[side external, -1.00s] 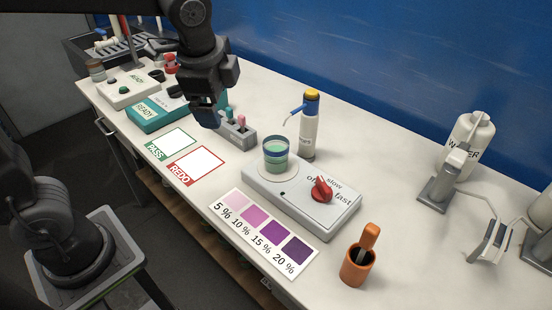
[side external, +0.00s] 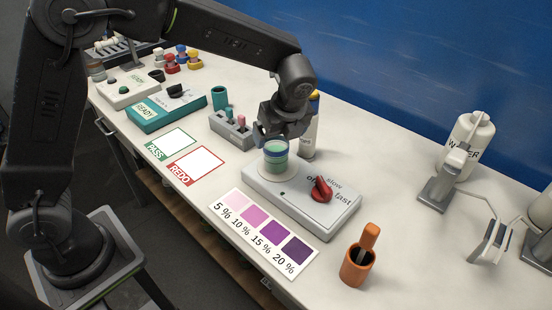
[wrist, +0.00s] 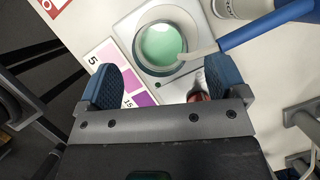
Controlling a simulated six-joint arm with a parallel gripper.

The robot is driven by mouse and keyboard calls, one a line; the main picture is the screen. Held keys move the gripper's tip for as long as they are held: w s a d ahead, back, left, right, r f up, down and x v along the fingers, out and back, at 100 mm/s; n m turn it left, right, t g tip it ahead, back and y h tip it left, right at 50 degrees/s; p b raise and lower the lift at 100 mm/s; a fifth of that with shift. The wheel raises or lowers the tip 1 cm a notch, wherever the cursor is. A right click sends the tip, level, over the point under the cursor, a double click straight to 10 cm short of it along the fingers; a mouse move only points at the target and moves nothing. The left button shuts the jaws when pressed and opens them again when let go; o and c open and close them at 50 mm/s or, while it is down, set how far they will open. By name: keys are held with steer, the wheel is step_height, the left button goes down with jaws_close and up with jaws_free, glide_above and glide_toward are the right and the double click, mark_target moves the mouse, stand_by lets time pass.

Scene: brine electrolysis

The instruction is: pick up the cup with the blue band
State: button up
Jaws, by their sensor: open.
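The cup with the blue band (side external: 276,157) stands upright on the pale stirrer plate, with green liquid inside. In the wrist view the cup (wrist: 163,45) shows from above, just beyond the fingertips. My gripper (side external: 281,136) is directly above the cup in the side view, pointing down. In the wrist view my gripper (wrist: 164,82) is open and empty, with its two blue fingers spread on either side and short of the cup. I cannot tell from the side view whether a finger touches the rim.
A bottle with a blue spout (side external: 309,135) stands close behind the cup; its spout (wrist: 265,27) reaches toward the cup in the wrist view. The stirrer (side external: 310,209) has a red knob (side external: 321,190). A colour card (side external: 262,234) lies in front, and an orange pot (side external: 357,266) stands right.

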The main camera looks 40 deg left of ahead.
mark_target(275, 148)
steer(key=shift+x, duration=3.25)
steer(key=shift+s+d, duration=0.1)
steer(key=c, duration=1.1)
